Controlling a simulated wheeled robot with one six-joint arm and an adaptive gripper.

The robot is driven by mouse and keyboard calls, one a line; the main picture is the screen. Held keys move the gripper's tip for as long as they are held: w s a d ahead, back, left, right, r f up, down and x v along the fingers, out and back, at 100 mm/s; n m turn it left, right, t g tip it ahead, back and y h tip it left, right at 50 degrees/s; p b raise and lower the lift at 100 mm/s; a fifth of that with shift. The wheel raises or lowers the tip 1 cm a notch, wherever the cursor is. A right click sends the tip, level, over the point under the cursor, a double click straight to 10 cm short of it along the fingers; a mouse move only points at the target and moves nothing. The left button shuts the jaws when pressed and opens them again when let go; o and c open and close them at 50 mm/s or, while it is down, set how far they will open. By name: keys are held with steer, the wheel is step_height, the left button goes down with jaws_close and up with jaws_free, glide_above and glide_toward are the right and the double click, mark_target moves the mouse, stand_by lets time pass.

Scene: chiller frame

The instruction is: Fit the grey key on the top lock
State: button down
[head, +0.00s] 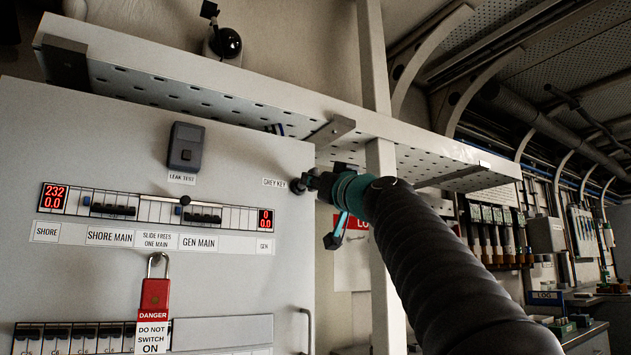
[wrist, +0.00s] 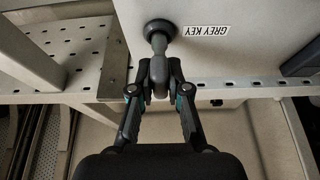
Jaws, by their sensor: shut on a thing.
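The top lock (wrist: 160,27) is a dark round boss on the cabinet's face beside the GREY KEY label (wrist: 205,30); in the head view it shows as a small dark round (head: 298,187). My gripper (wrist: 160,75) is shut on the grey key (wrist: 159,62), a smooth dark grey piece between the fingertips. The key points straight at the lock and its far end meets the round boss. How deep it sits, I cannot tell. In the head view my gripper (head: 318,182) is at the cabinet's right edge, and my arm hides much of that side.
The cabinet panel (head: 110,150) carries a breaker row with a slide (head: 185,201), a red padlock with a danger tag (head: 154,295) and a LEAK TEST box (head: 186,148). A perforated shelf (head: 230,95) runs just above my gripper, and a white upright (head: 382,230) stands beside it.

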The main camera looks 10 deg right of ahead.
steer(key=shift+w+a, duration=0.1)
steer(key=shift+w, duration=0.25)
steer(key=c, duration=1.1)
jaws_free()
steer(key=shift+o, duration=0.2)
steer(key=v, duration=1.2)
